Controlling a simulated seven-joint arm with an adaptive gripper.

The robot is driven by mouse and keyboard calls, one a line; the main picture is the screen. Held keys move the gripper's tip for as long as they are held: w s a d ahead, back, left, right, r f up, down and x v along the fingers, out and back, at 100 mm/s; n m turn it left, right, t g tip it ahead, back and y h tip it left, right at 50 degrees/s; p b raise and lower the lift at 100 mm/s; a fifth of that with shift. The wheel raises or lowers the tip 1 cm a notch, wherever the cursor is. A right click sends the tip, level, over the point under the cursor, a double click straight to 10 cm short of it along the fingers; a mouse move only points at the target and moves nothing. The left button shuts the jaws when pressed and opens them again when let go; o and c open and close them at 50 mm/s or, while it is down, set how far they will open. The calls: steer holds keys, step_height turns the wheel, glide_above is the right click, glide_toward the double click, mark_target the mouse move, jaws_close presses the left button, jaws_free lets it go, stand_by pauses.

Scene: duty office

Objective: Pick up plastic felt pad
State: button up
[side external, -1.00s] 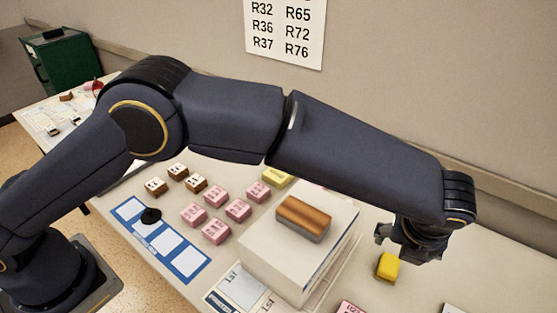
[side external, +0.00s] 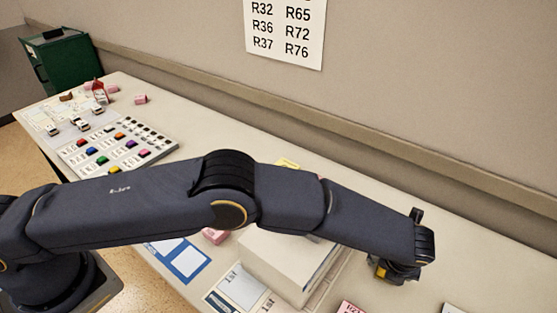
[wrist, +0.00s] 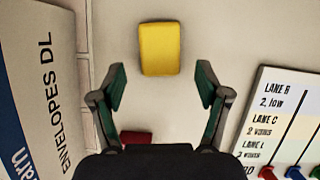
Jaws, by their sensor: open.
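A yellow block with rounded corners (wrist: 160,48) lies on the table, just ahead of and between my fingertips in the wrist view. My gripper (wrist: 161,84) is open and empty, one finger on each side, with the block a little beyond the tips. In the side view my gripper (side external: 397,268) is low over the table and hides most of the block (side external: 380,274). I cannot tell from its surface whether the yellow block is the felt pad. A brown-topped, grey-sided pad lay on the white box a second ago; my arm now hides that spot.
The white envelope box (side external: 292,262) stands left of my gripper, close by; its printed side (wrist: 40,90) fills the wrist view's left. A lane card with coloured pegs (wrist: 285,115) lies right. A dark red block (wrist: 136,137) is near my left finger.

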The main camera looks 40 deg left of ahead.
steer(key=shift+x, duration=1)
steer(key=shift+c, duration=0.3)
steer(key=shift+r, duration=0.1)
steer(key=c, duration=1.1)
